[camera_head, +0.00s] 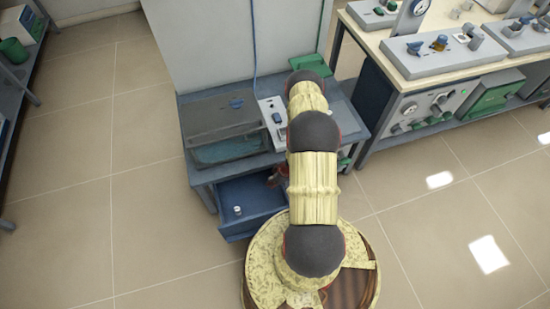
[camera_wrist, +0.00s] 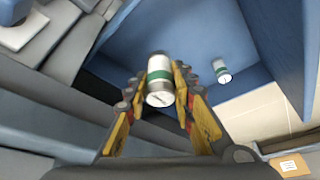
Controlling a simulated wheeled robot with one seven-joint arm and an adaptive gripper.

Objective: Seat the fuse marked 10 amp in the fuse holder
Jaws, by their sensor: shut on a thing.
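A white fuse (camera_wrist: 160,80) with a green band and metal-looking end is held between the fingers of my gripper (camera_wrist: 162,86) in the wrist view. Its marking is too small to read. A second white cylinder (camera_wrist: 222,72) with a dark green band lies apart from my gripper in the open blue drawer (camera_wrist: 195,40). In the head view this small white cylinder (camera_head: 237,210) shows in the drawer (camera_head: 262,198), and my gripper (camera_head: 272,179) is a small dark shape partly hidden by my arm. I cannot clearly make out the fuse holder.
A grey bench (camera_head: 195,177) stands above the open drawer. It bears a clear-lidded tray (camera_head: 225,145) and a white panel (camera_head: 272,112) with controls, near my arm. A bench (camera_head: 440,65) with instruments stands at the right. The tiled floor at the left is clear.

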